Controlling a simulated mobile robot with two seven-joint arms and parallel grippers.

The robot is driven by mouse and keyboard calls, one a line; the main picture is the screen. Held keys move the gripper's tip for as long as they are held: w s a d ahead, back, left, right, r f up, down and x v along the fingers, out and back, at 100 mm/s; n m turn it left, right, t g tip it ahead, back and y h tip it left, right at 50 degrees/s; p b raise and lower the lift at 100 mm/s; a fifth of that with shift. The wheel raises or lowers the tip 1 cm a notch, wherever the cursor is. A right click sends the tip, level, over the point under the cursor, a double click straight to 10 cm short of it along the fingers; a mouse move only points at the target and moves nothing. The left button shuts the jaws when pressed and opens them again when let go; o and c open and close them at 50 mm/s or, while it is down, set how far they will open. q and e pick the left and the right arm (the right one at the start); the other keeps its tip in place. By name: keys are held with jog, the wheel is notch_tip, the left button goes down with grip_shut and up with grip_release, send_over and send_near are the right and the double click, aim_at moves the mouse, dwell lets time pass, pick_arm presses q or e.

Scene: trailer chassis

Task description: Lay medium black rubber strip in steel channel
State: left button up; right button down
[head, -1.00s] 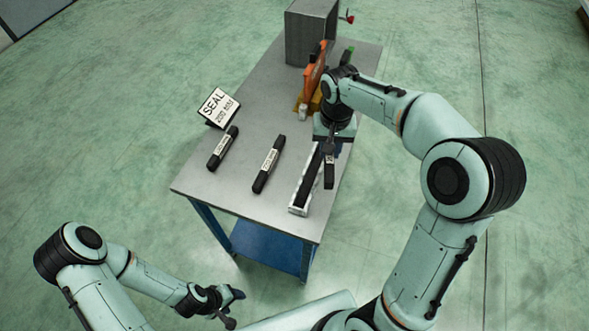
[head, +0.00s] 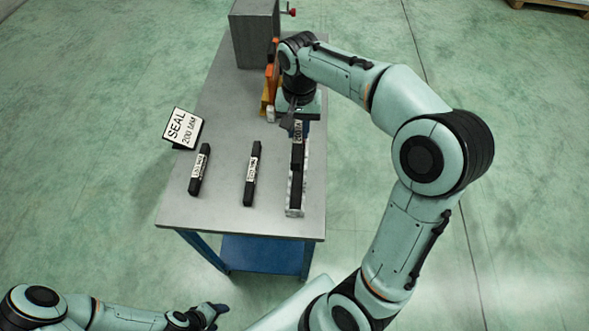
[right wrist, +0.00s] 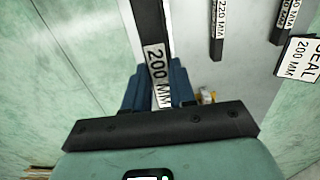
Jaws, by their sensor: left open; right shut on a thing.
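The black rubber strip labelled 200 MM (head: 297,153) is in my right gripper (head: 297,128), which is shut on its far end. The strip also shows in the right wrist view (right wrist: 151,35), between the blue fingers (right wrist: 158,92). The pale steel channel (head: 294,212) lies along the right side of the table. The strip is lined up over the channel; I cannot tell whether it is inside or just above it. The channel's far end is hidden behind the strip and gripper. My left gripper (head: 208,315) is open and empty, off the table at lower left.
Two other black strips lie on the table (head: 225,212): the middle one (head: 252,175), labelled 220 MM in the right wrist view (right wrist: 217,30), and a left one (head: 200,170). A SEAL 200 MM sign (head: 183,128) stands at left. A grey box (head: 254,40) and orange items (head: 270,75) are behind.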

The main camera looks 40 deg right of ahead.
notch_tip(320, 180, down, 18)
jog(key=shift+r+b, duration=0.2)
jog(key=shift+b, duration=0.15)
pick_arm(q)
jog(key=shift+s+f, duration=0.45)
jog(key=shift+s, duration=0.15)
